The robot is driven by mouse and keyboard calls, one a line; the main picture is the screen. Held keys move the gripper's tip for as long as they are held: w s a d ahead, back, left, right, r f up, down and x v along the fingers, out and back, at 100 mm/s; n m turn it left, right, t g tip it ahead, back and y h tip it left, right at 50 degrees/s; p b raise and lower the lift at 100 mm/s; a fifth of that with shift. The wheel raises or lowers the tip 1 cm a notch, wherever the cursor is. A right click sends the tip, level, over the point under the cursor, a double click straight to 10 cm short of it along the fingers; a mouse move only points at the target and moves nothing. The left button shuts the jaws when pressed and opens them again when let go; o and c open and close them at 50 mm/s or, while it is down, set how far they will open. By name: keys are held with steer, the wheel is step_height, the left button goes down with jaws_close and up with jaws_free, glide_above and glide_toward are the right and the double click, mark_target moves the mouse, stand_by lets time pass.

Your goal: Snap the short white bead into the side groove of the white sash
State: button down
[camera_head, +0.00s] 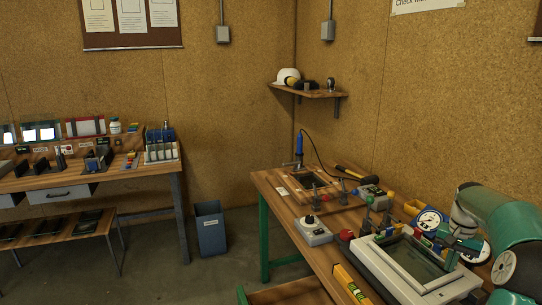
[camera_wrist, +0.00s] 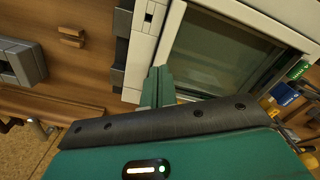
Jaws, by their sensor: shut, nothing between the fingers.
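The white sash (camera_head: 385,272) lies on the right workbench and frames a greenish glass pane (camera_head: 420,258). In the wrist view its white frame (camera_wrist: 172,28) runs down the upper middle, with the pane to its right. My gripper (camera_wrist: 157,84) has its green fingers together and empty, close to the near left corner of the sash. Whether the fingers touch the frame is unclear. Pale blocky pieces (camera_wrist: 140,45) run along the left side of the frame; I cannot tell whether the short white bead is among them. In the head view my fingertips are hard to make out.
A yellow level (camera_head: 350,285) lies left of the sash. A grey control box (camera_head: 313,230), a dial gauge (camera_head: 430,220) and small clamps stand behind it. In the wrist view, dark blocks (camera_wrist: 122,25) border the frame's left side, and bare wood (camera_wrist: 75,75) lies farther left.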

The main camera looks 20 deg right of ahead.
mark_target(444, 279)
steer(key=shift+r, duration=1.85)
steer(key=w+a+r+n+t+h, duration=0.1)
steer(key=a+r+n, duration=0.3)
steer(key=a, duration=1)
steer(key=w+a+r+n+t+h, duration=0.1)
steer(key=a+r, duration=0.4)
steer(key=a, duration=0.9)
steer(key=s+a+f+n+t+y, duration=0.1)
steer(key=s+a+f+n, duration=0.1)
steer(key=s+a, duration=0.6)
steer(key=s+a+f+n+t+y, duration=0.1)
steer(key=s+a+n, duration=0.3)
steer(key=s+a, duration=0.4)
steer(key=a+f+t, duration=0.1)
steer(key=a, duration=0.3)
steer(key=shift+a+t, duration=0.3)
